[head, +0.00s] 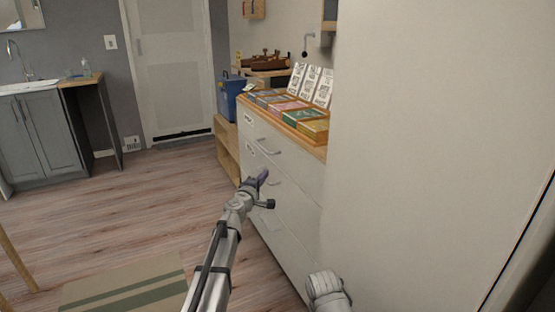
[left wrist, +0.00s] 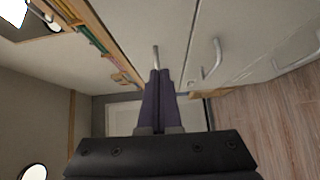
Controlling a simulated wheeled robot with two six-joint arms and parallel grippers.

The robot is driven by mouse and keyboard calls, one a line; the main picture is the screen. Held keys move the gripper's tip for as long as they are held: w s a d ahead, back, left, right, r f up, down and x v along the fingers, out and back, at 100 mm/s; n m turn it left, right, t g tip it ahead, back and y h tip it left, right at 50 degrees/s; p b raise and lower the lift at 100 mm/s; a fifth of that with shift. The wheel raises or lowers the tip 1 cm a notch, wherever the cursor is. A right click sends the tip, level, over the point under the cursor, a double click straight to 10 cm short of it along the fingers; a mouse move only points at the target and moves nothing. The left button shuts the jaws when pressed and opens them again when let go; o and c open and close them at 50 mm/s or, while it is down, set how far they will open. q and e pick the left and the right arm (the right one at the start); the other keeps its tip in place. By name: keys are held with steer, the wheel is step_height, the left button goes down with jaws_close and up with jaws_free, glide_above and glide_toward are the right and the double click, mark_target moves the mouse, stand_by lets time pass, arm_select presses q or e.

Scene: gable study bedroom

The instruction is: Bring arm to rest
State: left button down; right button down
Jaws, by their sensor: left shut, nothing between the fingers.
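My left gripper (head: 262,177) is stretched out in front of a white drawer unit (head: 285,215). Its two dark purple fingers are together, with nothing between them. In the left wrist view the closed fingers (left wrist: 159,78) point toward the drawer fronts and their bar handles. The tips look close to one handle (left wrist: 155,56), but I cannot tell whether they touch it. A pale rounded part of my other arm shows at the bottom of the head view; the right gripper is out of sight.
Colourful boxes (head: 290,108) and white cards (head: 312,84) stand on the unit's wooden top. A blue bin (head: 230,97) is behind it. A plain pale panel (head: 430,150) fills the right side. Wooden floor (head: 150,210) is open to the left, with a striped rug (head: 125,290).

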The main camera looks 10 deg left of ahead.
arm_select(q)
steer(key=s+d+f+m+g+h, duration=0.2)
steer(key=s+d+f+m+g, duration=0.3)
steer(key=s, duration=0.3)
steer(key=s+d+f+m+g+h, duration=0.1)
steer(key=s+d+f+m+g, duration=0.3)
steer(key=s+f+m, duration=0.4)
steer(key=s+a+f+m+g+y, duration=0.1)
steer(key=s+a+f+g+y, duration=0.15)
steer(key=s, duration=0.45)
steer(key=s+a+f+g+y, duration=0.2)
steer(key=s+a+f, duration=0.1)
steer(key=s, duration=0.5)
steer(key=s+a+f+m+g+y, duration=0.1)
steer(key=s+a+f+g+y, duration=0.15)
steer(key=s, duration=0.45)
steer(key=s+d+m+g+y, duration=0.15)
steer(key=s+d+m, duration=0.25)
steer(key=s+d, duration=0.45)
step_height(320, 180, up, 36)
steer(key=w+d+p, duration=0.1)
steer(key=w+p, duration=0.1)
steer(key=p, duration=3.4)
steer(key=shift+f, duration=0.15)
